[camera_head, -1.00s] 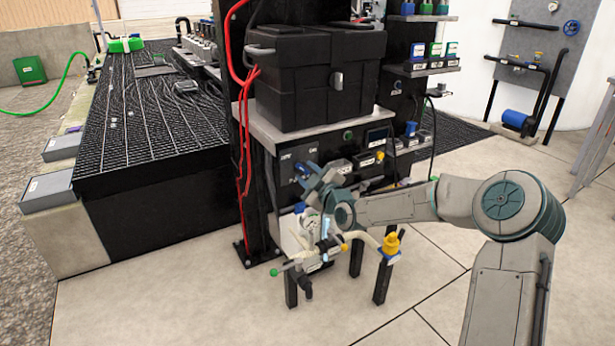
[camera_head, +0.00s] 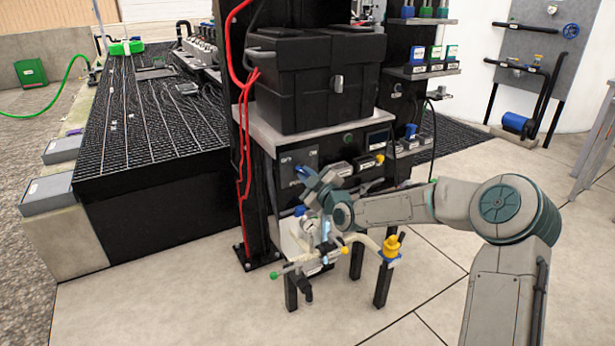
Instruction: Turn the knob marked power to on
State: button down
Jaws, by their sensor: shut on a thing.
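The dark control panel (camera_head: 289,160) is on the front of the cabinet under the black box, with small white marks along its top that look like off and on labels. My gripper (camera_head: 303,176) reaches it from the lower right, with its fingertips at the panel's lower part. It is shut on the power knob, which is mostly hidden behind the fingers. I cannot read the knob's pointer or its angle.
A black lidded box (camera_head: 315,85) sits on the grey shelf above the panel. Red cables (camera_head: 240,150) run down the post at left.

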jog(key=m, duration=0.3)
jog(key=shift+m, duration=0.4)
jog(key=m, duration=0.4)
jog(key=shift+d+r+m, duration=0.1)
jog(key=shift+m, duration=0.2)
jog(key=m+p, duration=0.1)
jog(key=m, duration=0.3)
jog(key=shift+w+d+m, duration=0.1)
jog(key=shift+m, duration=0.2)
jog(key=shift+m+p, duration=0.35)
jog(key=shift+m, duration=1.85)
jog(key=c, duration=1.4)
grip_release()
jog(key=shift+c, duration=0.2)
